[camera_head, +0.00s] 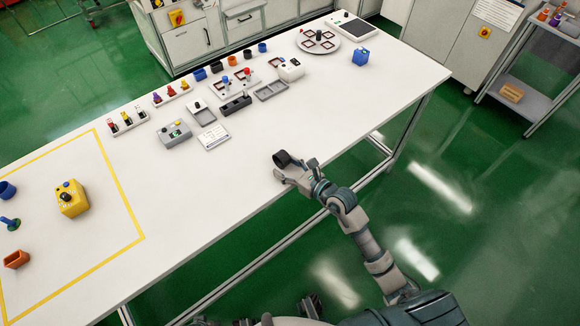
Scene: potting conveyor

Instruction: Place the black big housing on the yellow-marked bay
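Whether the housing touches the table is hard to tell. The yellow-marked bay (104,236) is a taped rectangle on the left part of the table, well to the left of my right gripper. My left gripper does not show.
In the bay are a yellow button box (72,198), a blue cup (7,190), a blue-green part (10,223) and an orange housing (16,260). A grey control box (174,134) and several small fixtures line the table's back. The table between gripper and bay is clear.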

